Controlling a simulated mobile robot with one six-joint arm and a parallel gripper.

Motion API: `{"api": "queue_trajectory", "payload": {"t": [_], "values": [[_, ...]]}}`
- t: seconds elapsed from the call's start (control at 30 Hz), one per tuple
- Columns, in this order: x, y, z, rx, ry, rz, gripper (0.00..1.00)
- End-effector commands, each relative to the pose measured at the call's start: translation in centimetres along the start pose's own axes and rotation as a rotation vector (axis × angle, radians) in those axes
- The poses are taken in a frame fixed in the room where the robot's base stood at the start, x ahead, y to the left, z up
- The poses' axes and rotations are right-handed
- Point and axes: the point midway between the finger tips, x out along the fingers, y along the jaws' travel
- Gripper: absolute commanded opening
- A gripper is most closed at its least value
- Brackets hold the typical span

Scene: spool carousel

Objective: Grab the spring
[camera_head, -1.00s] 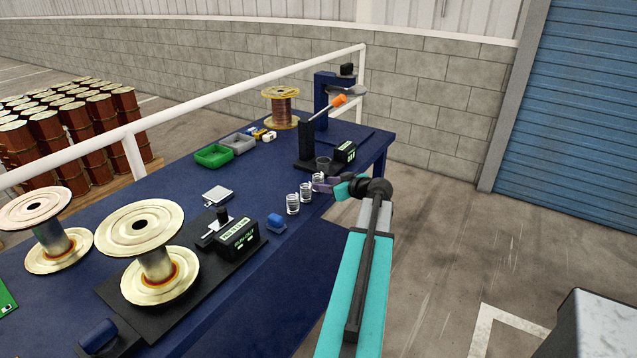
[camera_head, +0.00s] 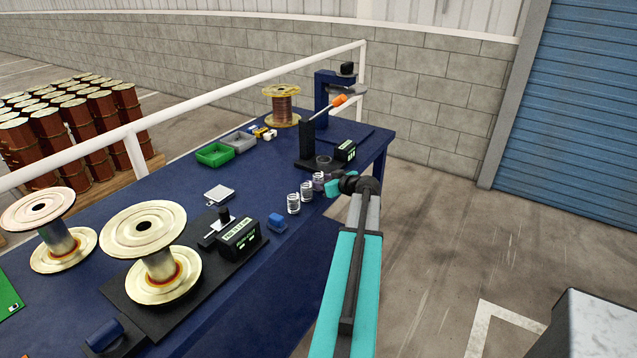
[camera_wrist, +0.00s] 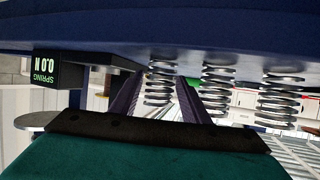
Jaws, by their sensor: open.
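Three metal coil springs stand in a row near the table's right edge in the head view: a near one (camera_head: 293,204), a middle one (camera_head: 306,191) and a far one (camera_head: 318,180). My gripper (camera_head: 324,184) is at the far spring and partly covers it. The wrist view looks upside down, with the table at the top. There the far spring (camera_wrist: 158,84) shows between the two open purple fingers of my gripper (camera_wrist: 156,98). The middle spring (camera_wrist: 218,92) is just outside the right finger, and the near spring (camera_wrist: 279,98) is further right.
A black spring tester (camera_head: 312,162) with an orange-tipped lever stands just behind; its display (camera_wrist: 44,70) reads 0.0 N.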

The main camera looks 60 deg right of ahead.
Motion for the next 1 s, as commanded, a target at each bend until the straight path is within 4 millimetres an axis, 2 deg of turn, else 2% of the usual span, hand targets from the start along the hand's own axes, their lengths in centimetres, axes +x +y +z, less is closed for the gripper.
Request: {"api": "queue_trajectory", "payload": {"t": [0.07,0.1,0.27,0.3,0.67,1.0], "values": [[0.0,0.0,0.0,0.0,0.0,0.0,0.42],[0.0,0.0,0.0,0.0,0.0,0.0,0.39],[0.0,0.0,0.0,0.0,0.0,0.0,0.12],[0.0,0.0,0.0,0.0,0.0,0.0,0.1],[-0.1,0.0,-0.2,0.0,0.001,0.0,0.1],[-0.8,0.1,-1.8,-0.001,0.002,0.002,0.1]]}}
